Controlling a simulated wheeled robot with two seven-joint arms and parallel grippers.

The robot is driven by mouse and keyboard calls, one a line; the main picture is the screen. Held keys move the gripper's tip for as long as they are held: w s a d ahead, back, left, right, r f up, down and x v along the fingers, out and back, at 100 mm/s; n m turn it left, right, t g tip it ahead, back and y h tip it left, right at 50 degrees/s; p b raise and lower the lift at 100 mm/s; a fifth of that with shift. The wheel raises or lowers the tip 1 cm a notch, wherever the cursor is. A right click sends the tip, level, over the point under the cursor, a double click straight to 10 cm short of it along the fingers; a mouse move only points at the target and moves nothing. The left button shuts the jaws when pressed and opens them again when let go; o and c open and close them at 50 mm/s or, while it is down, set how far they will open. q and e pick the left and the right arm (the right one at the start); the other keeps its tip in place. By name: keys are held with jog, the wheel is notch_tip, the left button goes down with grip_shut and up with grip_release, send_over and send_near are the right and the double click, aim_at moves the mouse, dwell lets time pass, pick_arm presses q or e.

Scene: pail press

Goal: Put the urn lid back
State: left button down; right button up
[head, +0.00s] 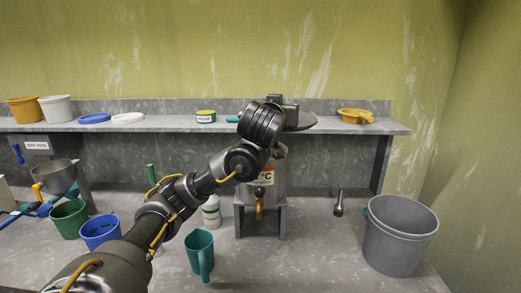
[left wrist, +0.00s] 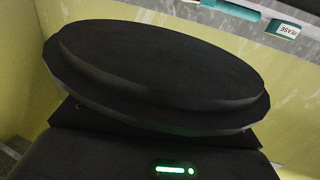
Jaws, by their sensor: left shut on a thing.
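The urn (head: 280,172) is a grey metal vessel with a label on its front and an orange-brown tap. It stands on a small grey stand (head: 261,201), and my left arm hides its top. My left gripper (head: 286,106) is above the urn and shut on the urn lid (head: 303,122). The lid is a dark round disc, held apart from the urn, over its top right. In the left wrist view the lid (left wrist: 160,65) fills the middle and hides the fingertips. My right gripper is not in view.
On the bench are a teal jug (head: 200,254), a white bottle (head: 211,212), a torch-like tool (head: 339,203) and a large grey bucket (head: 400,235).

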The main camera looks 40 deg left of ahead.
pick_arm(q)
jog(key=w+a+f+p, duration=0.1)
jog(key=a+p, duration=0.1)
jog(key=w+a+f+p, duration=0.1)
jog(key=a+p, duration=0.1)
jog(key=a, duration=0.1)
jog(key=w+a+f+p, duration=0.2)
jog(key=shift+w+a, duration=0.1)
jog(key=shift+a, duration=0.3)
jog(key=a+f, duration=0.1)
jog(key=w+a+f+p, duration=0.1)
jog(key=f, duration=0.1)
jog(key=a+f+p, duration=0.1)
jog(key=shift+w+a+f, duration=0.3)
jog(key=shift+a+f, duration=0.05)
jog(key=shift+a, duration=0.05)
jog(key=shift+w+a+f, duration=0.15)
jog(key=shift+f, duration=0.15)
jog(key=f+p, duration=0.2)
jog(key=f, duration=0.1)
jog(key=shift+w+a+p, duration=0.1)
jog(key=shift+a+p, duration=0.15)
jog(key=shift+p, duration=0.15)
jog(key=shift+f, duration=0.3)
jog(key=shift+d, duration=0.1)
